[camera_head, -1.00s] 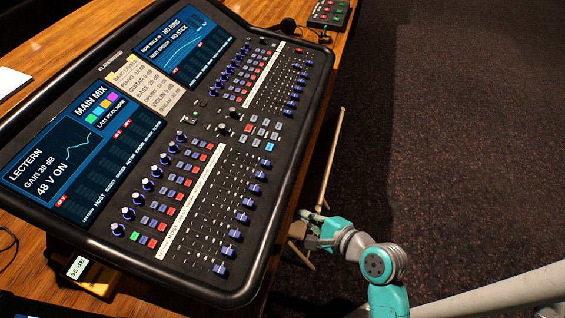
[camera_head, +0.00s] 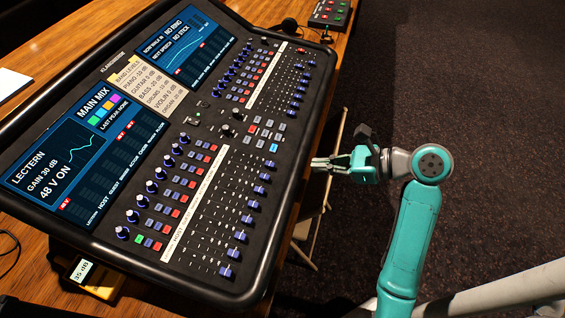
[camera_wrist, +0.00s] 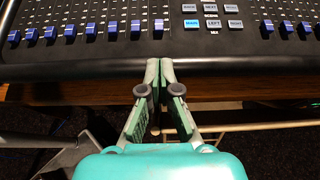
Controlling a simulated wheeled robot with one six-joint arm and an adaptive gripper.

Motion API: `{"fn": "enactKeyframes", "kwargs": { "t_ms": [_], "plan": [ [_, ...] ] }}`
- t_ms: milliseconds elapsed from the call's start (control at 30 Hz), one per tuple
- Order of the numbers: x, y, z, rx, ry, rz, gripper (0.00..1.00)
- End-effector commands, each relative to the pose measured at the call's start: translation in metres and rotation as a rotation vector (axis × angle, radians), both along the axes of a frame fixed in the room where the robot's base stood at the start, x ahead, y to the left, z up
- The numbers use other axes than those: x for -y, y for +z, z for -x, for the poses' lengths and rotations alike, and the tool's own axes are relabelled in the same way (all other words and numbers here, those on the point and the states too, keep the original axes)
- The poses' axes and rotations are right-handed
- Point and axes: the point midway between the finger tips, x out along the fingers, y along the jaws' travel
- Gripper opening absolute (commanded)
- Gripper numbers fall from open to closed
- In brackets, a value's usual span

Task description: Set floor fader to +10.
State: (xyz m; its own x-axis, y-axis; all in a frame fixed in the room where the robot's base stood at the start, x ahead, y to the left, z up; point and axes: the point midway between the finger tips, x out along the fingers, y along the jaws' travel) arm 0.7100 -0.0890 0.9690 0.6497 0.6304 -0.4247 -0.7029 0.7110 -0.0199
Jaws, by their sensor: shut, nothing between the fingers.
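The mixing desk (camera_head: 285,215) carries a left bank of blue-capped channel faders. All their caps sit near the slot ends on the desk's right-hand side in the head view. The channel labels are too small to read surely, so I cannot be certain which is floor. The end fader cap (camera_head: 270,163), beside the lit blue button, also shows in the wrist view (camera_wrist: 158,25). My gripper (camera_head: 316,164) is shut and empty, at the desk's padded front edge. In the wrist view its fingertips (camera_wrist: 159,66) line up with that end fader; contact with the edge cannot be told.
A block of small buttons (camera_wrist: 212,15) stands right of the end fader in the wrist view, with a second fader bank (camera_head: 295,95) beyond. A wooden chair or stand (camera_head: 322,200) is below my gripper. Dark floor (camera_head: 480,130) lies open to the right.

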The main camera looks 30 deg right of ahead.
Motion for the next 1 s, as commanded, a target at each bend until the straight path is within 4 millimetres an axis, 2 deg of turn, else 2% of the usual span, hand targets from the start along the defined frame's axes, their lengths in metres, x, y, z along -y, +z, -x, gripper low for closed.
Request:
{"fn": "enactKeyframes", "kwargs": {
  "t_ms": [567, 1000],
  "plan": [
    [0.0, 0.002, -0.001, -0.02, 0.007, -0.011, 0.0],
    [-0.041, -0.025, -0.041, -0.02, 0.01, -0.012, 0.0]
  ]
}}
